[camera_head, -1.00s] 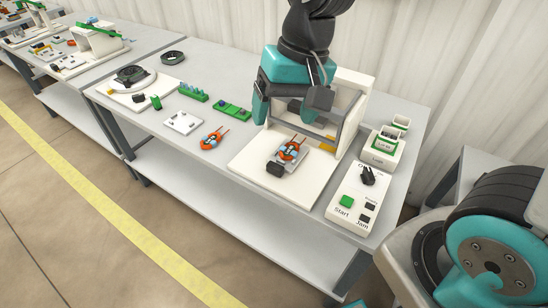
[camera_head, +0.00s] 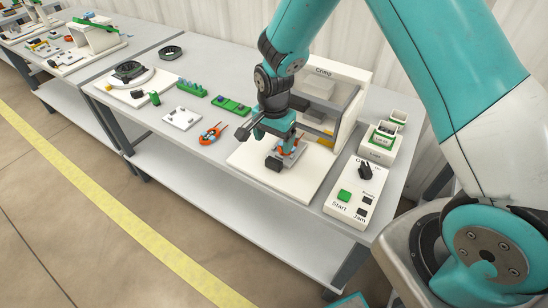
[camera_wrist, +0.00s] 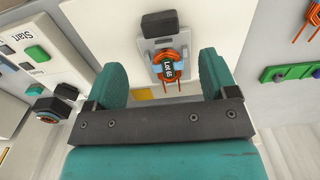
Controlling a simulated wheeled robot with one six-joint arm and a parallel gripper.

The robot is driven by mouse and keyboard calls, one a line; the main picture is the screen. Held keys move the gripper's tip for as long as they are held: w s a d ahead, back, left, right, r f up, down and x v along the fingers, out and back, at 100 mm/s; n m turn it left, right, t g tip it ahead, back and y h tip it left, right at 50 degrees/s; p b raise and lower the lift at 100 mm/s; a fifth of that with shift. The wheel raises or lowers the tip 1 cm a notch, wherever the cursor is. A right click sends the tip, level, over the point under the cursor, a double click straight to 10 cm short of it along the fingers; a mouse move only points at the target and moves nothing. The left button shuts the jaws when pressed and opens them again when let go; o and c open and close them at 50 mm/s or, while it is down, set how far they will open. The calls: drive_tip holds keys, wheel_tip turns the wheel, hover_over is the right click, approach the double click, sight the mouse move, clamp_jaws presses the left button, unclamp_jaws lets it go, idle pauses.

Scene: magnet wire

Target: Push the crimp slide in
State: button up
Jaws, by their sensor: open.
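The crimp slide is a grey plate (camera_wrist: 180,45) with a black handle block (camera_wrist: 158,24), lying on the white base in front of the Crimp press (camera_head: 345,85). In the head view the handle (camera_head: 274,163) points to the table's front, away from the press. An orange coil (camera_wrist: 158,58) with a dark labelled middle lies on the slide; in the head view it (camera_head: 291,148) is partly hidden by my gripper. My gripper (camera_wrist: 160,62) is open and empty, above the slide, its teal fingers left and right of the coil in the wrist view. I cannot tell any contact.
The control box with a green Start button (camera_head: 344,195) and black knob stands right of the press base (camera_head: 275,190). Labelled bins (camera_head: 378,150) stand behind it. Another orange coil (camera_head: 210,134), a white plate (camera_head: 181,118) and green blocks (camera_head: 231,105) lie to the left.

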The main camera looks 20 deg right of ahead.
sight(281, 153)
wheel_tip(281, 153, down, 8)
drive_tip(key=shift+f, duration=0.1)
drive_tip(key=shift+c, duration=0.4)
drive_tip(key=c, duration=1.2)
drive_tip(key=w+d, duration=0.2)
drive_tip(key=d, duration=0.1)
drive_tip(key=shift+w, duration=0.2)
drive_tip(key=o, duration=1.3)
wheel_tip(281, 153, up, 18)
drive_tip(key=shift+f+b, duration=0.2)
drive_tip(key=shift+b, duration=0.45)
drive_tip(key=shift+s, duration=0.1)
